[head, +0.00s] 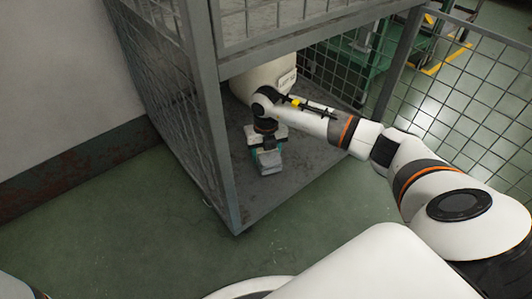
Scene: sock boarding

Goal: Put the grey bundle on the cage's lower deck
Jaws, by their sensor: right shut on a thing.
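The grey bundle (269,161) is small and blocky, with teal showing at its sides. My right gripper (267,151) points down and is shut on it, inside the cage over the front part of the lower deck (303,172). I cannot tell whether the bundle touches the deck or hangs just above it. The grey metal cage (213,112) has mesh sides and an open front below a crossbar. My left gripper is not in view.
A cream rounded container (258,82) with a label stands on the deck behind my right arm. A corner post (222,155) rises left of the gripper, and the crossbar (300,44) runs above the arm. The deck's front right is bare. Green floor lies in front.

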